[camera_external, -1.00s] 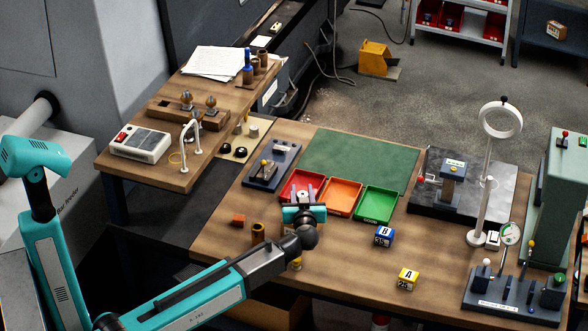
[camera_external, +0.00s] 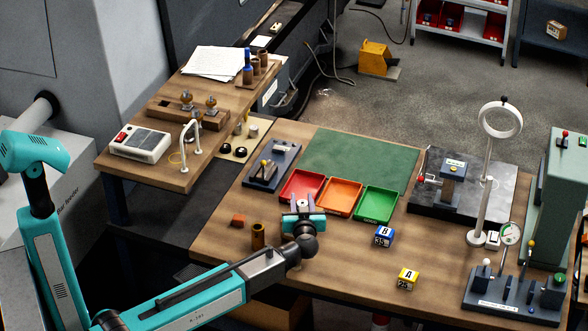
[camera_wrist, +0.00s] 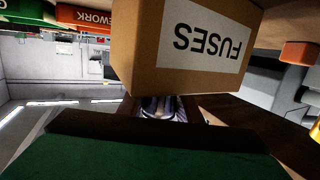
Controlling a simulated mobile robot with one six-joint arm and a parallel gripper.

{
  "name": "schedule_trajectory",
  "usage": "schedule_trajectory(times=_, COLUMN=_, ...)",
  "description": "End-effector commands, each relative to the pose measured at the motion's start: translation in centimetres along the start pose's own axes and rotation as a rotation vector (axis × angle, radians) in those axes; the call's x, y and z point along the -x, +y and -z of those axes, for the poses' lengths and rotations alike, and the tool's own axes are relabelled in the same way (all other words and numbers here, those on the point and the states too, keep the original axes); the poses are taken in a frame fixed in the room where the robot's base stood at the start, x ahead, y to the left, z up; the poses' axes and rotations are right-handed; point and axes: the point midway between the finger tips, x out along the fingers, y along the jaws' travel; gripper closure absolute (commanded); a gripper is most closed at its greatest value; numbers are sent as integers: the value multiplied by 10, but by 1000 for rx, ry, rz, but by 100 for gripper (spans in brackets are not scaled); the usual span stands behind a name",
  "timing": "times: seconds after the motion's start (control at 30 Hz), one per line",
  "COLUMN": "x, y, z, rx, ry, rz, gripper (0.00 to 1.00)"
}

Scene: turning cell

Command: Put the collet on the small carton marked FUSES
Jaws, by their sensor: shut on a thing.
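The small carton marked FUSES (camera_wrist: 195,48) fills the upper middle of the wrist view, which is upside down, so its lettering reads inverted. My gripper (camera_external: 303,202) is in front of the red and orange trays in the external view and hides the carton there. In the wrist view, a silvery ribbed piece, apparently the collet (camera_wrist: 163,108), shows at my jaws, close by the carton's top edge. My gripper is shut on it. Most of the collet is hidden, and I cannot tell whether it touches the carton.
Red (camera_external: 290,183), orange (camera_external: 343,195) and green (camera_external: 377,203) trays lie behind my gripper. A brass cylinder (camera_external: 258,236) and an orange block (camera_external: 238,220) stand to the left. Blue B (camera_external: 384,237) and yellow A (camera_external: 408,279) blocks stand right; bare wood lies between.

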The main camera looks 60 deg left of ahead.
Motion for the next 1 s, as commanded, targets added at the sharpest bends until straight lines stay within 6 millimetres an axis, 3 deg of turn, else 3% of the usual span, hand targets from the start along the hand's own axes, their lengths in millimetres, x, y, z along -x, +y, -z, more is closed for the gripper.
schedule_trajectory(times=0.37, x=0, y=0, z=-3, rx=0, ry=0, rz=0, gripper=95)
schedule_trajectory(times=0.4, x=0, y=0, z=-2, rx=0, ry=0, rz=0, gripper=62)
schedule_trajectory(times=0.5, x=0, y=0, z=-2, rx=0, ry=0, rz=0, gripper=50)
schedule_trajectory(times=1.0, x=0, y=0, z=1, rx=0, ry=0, rz=0, gripper=50)
